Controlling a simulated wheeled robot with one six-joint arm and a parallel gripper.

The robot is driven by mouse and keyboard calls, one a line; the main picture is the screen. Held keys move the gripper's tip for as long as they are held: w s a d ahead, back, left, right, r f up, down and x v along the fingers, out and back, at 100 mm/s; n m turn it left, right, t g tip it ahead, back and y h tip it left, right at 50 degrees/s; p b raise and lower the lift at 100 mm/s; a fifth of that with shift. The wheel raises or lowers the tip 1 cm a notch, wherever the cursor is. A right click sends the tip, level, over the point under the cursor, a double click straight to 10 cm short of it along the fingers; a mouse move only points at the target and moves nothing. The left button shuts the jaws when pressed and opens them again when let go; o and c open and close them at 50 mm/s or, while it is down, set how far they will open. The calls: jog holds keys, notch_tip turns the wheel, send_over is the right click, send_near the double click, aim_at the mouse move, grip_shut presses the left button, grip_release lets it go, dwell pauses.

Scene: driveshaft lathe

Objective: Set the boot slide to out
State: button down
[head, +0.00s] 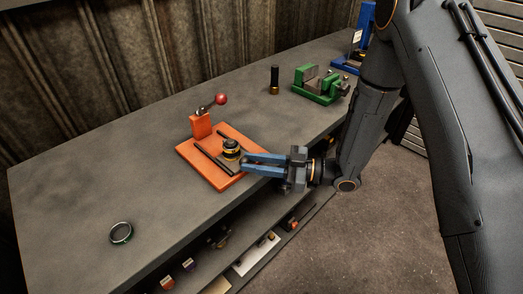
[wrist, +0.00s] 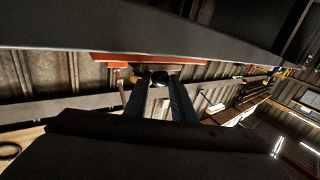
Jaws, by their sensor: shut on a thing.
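The boot slide fixture is an orange base plate (head: 228,180) on the bench with two dark rails and an upright orange block (head: 201,124) at its back left. A lever with a red ball knob (head: 221,99) rises from that block. A black and yellow round piece (head: 231,149) sits between the rails, near the plate's middle. My gripper (head: 246,160) has its blue fingers reaching in from the right, with the tips at this round piece. The wrist view shows the two fingers (wrist: 160,98) with a dark round thing (wrist: 160,78) at their tips. The exact contact is hard to see.
A green vise (head: 318,86) and a small black cylinder (head: 274,78) stand further back on the bench. A dark ring (head: 121,233) lies at the front left. A lower shelf (head: 245,262) holds several small parts.

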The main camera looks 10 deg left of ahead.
jog(key=shift+s+d, duration=0.1)
jog(key=shift+d, duration=0.15)
jog(key=c, duration=1.5)
grip_release()
jog(key=shift+d, duration=0.1)
jog(key=shift+d+b, duration=1.2)
jog(key=shift+d, duration=2.65)
jog(key=shift+w, duration=0.25)
